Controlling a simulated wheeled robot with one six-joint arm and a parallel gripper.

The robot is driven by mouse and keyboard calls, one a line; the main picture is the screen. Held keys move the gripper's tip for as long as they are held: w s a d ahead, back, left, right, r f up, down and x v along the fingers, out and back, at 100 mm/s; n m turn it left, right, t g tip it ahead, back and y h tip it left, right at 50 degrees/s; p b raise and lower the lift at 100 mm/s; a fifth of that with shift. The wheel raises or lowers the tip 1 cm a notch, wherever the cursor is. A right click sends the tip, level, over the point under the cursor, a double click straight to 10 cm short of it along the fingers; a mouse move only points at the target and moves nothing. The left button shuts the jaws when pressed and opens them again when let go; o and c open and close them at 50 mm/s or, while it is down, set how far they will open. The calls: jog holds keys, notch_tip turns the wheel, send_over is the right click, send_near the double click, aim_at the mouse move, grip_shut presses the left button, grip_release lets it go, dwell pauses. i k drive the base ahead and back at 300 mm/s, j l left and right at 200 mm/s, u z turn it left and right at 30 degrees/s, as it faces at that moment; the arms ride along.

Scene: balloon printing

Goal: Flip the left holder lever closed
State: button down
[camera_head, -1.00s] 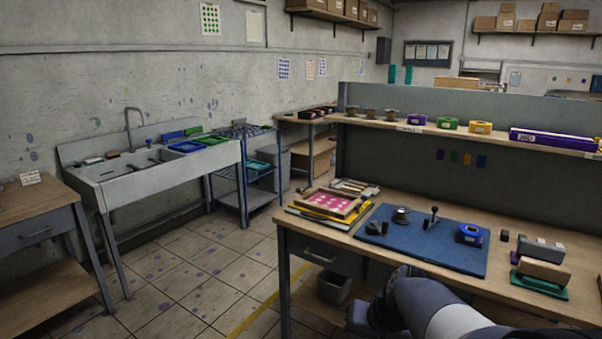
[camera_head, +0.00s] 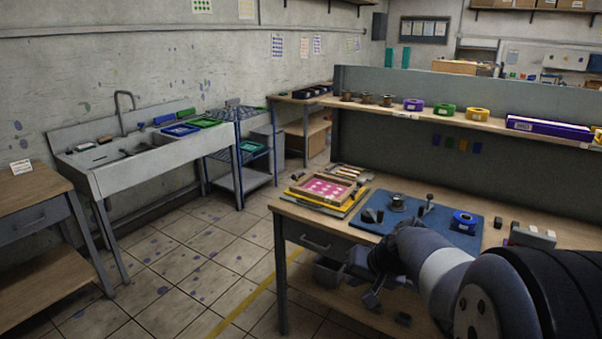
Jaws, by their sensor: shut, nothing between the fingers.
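A wooden screen frame (camera_head: 322,188) with a pink, white-dotted panel lies on yellow boards at the workbench's left end. A small dark piece (camera_head: 297,177) shows at its back left corner; I cannot tell if it is the left holder lever or how it stands. On the blue mat (camera_head: 462,240) are a dark block (camera_head: 373,215), a round metal piece (camera_head: 397,202) and a small upright black lever (camera_head: 428,202). My gripper (camera_head: 372,299) is shut and empty, low in front of the bench, apart from these. My arm covers the mat's front part.
The workbench (camera_head: 288,208) carries a blue tape roll (camera_head: 464,220) and small blocks at right. A shelf (camera_head: 480,122) with tape rolls and a purple box runs behind it. A bin (camera_head: 330,271) is under the bench. Floor at left is clear, up to the sink (camera_head: 140,165).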

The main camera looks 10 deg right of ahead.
aim_at(293, 176)
jog(key=i, duration=0.75)
jog(key=i+j+z, duration=0.15)
jog(key=i, duration=1.3)
